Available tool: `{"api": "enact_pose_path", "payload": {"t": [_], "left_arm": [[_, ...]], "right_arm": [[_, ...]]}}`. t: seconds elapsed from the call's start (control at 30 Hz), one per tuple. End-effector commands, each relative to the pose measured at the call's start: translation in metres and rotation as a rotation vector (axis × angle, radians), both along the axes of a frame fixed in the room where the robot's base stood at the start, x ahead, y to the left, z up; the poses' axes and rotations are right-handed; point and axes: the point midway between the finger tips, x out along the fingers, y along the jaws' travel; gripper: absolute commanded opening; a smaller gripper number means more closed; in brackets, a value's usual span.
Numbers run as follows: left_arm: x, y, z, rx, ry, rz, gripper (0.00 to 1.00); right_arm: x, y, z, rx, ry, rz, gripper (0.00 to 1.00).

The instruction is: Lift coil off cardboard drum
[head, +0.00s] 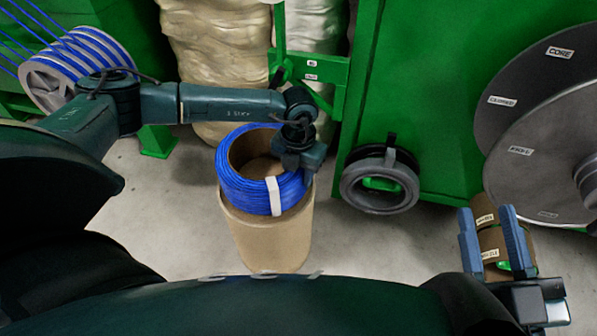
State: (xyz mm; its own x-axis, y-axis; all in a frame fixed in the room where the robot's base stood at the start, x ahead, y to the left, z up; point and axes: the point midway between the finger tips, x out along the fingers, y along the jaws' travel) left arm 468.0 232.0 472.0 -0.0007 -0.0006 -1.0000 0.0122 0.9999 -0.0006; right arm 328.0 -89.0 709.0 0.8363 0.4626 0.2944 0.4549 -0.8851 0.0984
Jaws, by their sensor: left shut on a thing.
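The blue cable coil (237,187), bound with a white strap (273,196), is around the top of the tan cardboard drum (265,240). It looks slightly tilted, and I cannot tell whether it is clear of the drum. My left gripper (297,172) is shut on the right side of the coil, and the gripper hides its fingertips. My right gripper (492,232) is low at the right, its blue fingers wide apart, far from the coil. A brown labelled roll (488,241) shows between and behind the fingers; it does not look gripped.
A grey wheel (379,187) stands against the green machine (430,100) right of the drum. Large grey reels (545,150) fill the right side. A blue-wound reel (75,65) is at upper left, with wrapped sacks (215,60) behind. Floor around the drum is clear.

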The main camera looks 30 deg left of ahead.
Motion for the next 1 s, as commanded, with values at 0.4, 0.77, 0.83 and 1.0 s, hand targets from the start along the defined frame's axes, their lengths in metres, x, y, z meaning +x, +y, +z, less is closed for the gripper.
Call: {"api": "enact_pose_path", "payload": {"t": [0.4, 0.77, 0.83, 1.0], "left_arm": [[0.001, 0.0, 0.012, 0.001, -0.004, 0.001, 0.0], [0.001, 0.0, 0.024, 0.001, -0.004, 0.001, 0.0], [0.001, 0.0, 0.027, 0.001, -0.004, 0.001, 0.0], [0.001, 0.001, 0.032, 0.001, -0.004, 0.001, 0.0]], "right_arm": [[0.0, 0.0, 0.009, 0.0, 0.0, 0.0, 0.36], [0.0, 0.0, 0.019, 0.0, 0.0, 0.0, 0.36], [0.0, 0.0, 0.021, 0.0, 0.0, 0.0, 0.36], [0.0, 0.0, 0.027, 0.0, 0.001, 0.0, 0.36]]}}
